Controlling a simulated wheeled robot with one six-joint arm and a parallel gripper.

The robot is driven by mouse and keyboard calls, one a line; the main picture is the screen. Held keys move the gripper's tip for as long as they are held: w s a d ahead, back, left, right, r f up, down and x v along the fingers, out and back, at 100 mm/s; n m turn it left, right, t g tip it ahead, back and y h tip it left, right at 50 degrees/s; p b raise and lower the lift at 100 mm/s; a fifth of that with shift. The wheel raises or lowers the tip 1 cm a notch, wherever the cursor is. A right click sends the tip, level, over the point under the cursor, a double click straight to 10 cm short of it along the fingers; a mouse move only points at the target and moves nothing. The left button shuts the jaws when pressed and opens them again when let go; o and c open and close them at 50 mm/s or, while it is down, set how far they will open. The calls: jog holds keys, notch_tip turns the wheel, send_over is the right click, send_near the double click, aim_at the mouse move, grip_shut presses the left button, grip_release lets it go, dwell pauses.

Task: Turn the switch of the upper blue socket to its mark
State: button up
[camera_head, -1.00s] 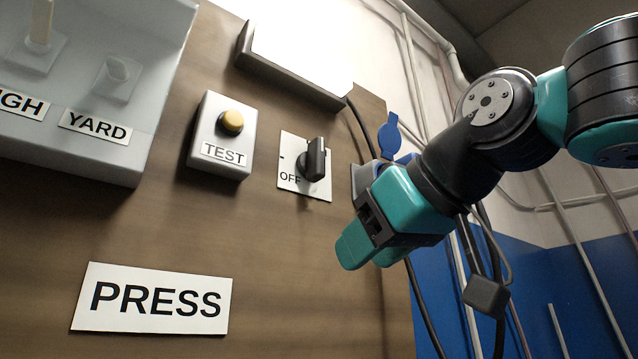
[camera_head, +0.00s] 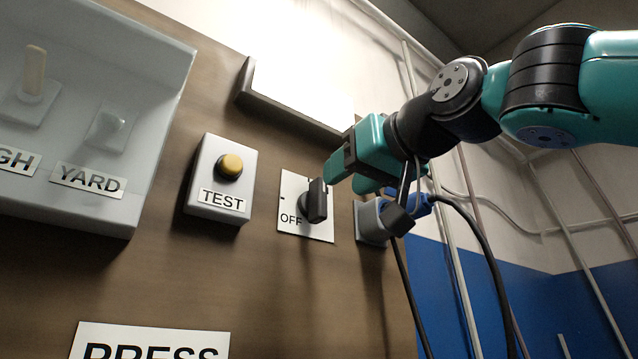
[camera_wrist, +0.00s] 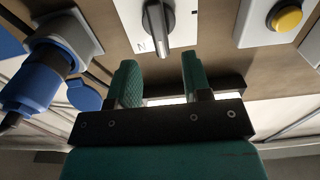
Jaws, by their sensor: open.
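The rotary switch (camera_head: 316,200) is a black knob on a white plate marked OFF, with a small dark tick at the plate's left. The knob stands about upright. In the wrist view the knob (camera_wrist: 157,27) is just past the fingertips, with a letter N beside it. The blue socket (camera_head: 371,222) has a grey housing right of the switch. A blue plug (camera_wrist: 38,78) sits in it. My gripper (camera_head: 345,172) is above and right of the knob, open, its fingers (camera_wrist: 160,68) apart and empty. The gripper hides the plate's top right in the head view.
A TEST box with a yellow button (camera_head: 230,167) stands left of the switch. A clear cover (camera_head: 130,212) encloses levers farther left. A grey-edged ledge (camera_head: 290,115) juts out above. Black cables (camera_head: 480,235) hang at the right.

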aim_at(324, 192)
jog(key=p+x, duration=0.2)
jog(key=x, duration=0.5)
jog(key=shift+w+a, duration=0.1)
jog(key=shift+w, duration=0.05)
grip_shut()
